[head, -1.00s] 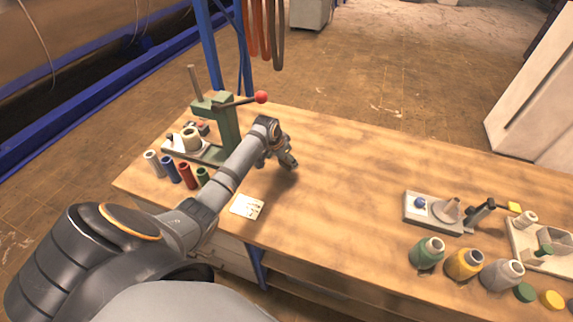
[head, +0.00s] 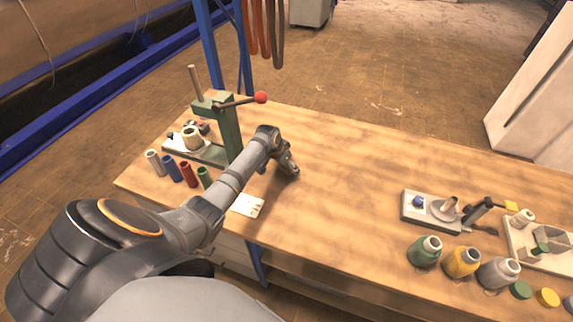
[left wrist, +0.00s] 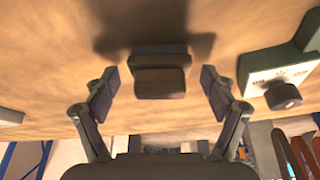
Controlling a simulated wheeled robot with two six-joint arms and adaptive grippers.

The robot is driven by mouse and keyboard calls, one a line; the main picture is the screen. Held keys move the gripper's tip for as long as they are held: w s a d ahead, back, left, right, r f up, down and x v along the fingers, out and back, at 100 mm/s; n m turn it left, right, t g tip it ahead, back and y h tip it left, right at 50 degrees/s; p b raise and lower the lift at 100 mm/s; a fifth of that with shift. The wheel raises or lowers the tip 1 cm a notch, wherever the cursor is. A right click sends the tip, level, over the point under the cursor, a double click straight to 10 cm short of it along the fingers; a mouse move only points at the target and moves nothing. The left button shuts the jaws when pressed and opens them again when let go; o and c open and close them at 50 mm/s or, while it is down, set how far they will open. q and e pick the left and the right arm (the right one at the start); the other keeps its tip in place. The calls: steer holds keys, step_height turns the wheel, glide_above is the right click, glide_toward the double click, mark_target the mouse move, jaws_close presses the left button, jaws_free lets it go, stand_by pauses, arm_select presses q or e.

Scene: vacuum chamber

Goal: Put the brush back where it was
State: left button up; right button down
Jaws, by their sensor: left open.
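My left gripper (head: 291,170) is low over the middle-left of the wooden table, to the right of the green press. In the left wrist view the left gripper (left wrist: 160,88) is open, with one finger on each side of a dark brown block (left wrist: 160,83). The block looks like the brush, but its bristles cannot be made out. It sits between the fingers with a gap on both sides, apart from them. In the head view the gripper hides it. My right gripper is not in view.
The green press (head: 228,130) with its red-knobbed lever stands close on the left. Several small spools (head: 188,172) and a white card (head: 247,206) are near the front edge. Fixtures (head: 430,212) and larger spools (head: 463,262) stand at the right. The table's middle is clear.

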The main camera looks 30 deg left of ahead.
arm_select(q)
steer(key=shift+r, duration=0.3)
steer(key=v, duration=0.7)
steer(key=shift+b, duration=0.3)
steer(key=shift+s, duration=0.15)
